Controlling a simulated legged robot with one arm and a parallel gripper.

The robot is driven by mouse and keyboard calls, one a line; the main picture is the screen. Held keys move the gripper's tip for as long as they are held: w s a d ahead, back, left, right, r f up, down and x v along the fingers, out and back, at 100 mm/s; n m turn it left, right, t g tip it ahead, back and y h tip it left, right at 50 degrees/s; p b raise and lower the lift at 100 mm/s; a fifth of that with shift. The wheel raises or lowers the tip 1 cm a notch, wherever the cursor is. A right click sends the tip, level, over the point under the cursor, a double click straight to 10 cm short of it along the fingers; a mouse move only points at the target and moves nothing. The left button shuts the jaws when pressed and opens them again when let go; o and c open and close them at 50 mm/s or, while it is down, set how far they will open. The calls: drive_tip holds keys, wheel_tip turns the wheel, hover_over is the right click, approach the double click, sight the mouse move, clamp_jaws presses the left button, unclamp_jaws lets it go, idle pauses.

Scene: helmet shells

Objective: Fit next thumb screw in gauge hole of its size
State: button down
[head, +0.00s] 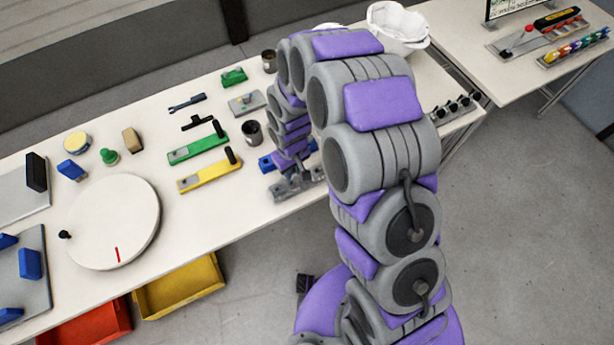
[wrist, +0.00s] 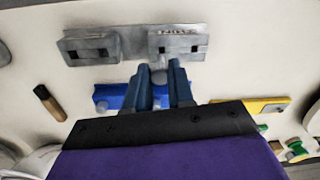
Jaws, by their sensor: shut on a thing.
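My gripper (wrist: 160,66) has its two blue fingers shut on a small grey piece, which looks like a thumb screw (wrist: 158,76). Its lower part is hidden between the fingers. Just beyond the fingertips lies a grey metal gauge (wrist: 132,42), with raised blocks at left and right that show dark square openings. I cannot tell whether the screw touches the gauge. In the head view the gauge (head: 284,190) lies near the table's front edge, partly hidden by my arm.
A blue block (wrist: 116,97) lies behind the fingers. A yellow bar (head: 205,178) and a green bar (head: 195,149) lie left of my arm, with a dark cup (head: 252,133) close by. A white turntable (head: 115,215) stands further left.

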hover_over(318, 166)
drive_tip(key=s, duration=0.2)
drive_tip(key=shift+p, duration=0.45)
drive_tip(key=shift+f+b, duration=0.35)
drive_tip(key=shift+f, duration=2.35)
idle(2.6)
drive_tip(key=c, duration=0.9)
unclamp_jaws()
drive_tip(key=shift+r, duration=0.1)
wheel_tip(318, 166, up, 17)
drive_tip(key=p, duration=0.1)
drive_tip(key=shift+w+p, duration=0.2)
drive_tip(key=shift+p, duration=0.1)
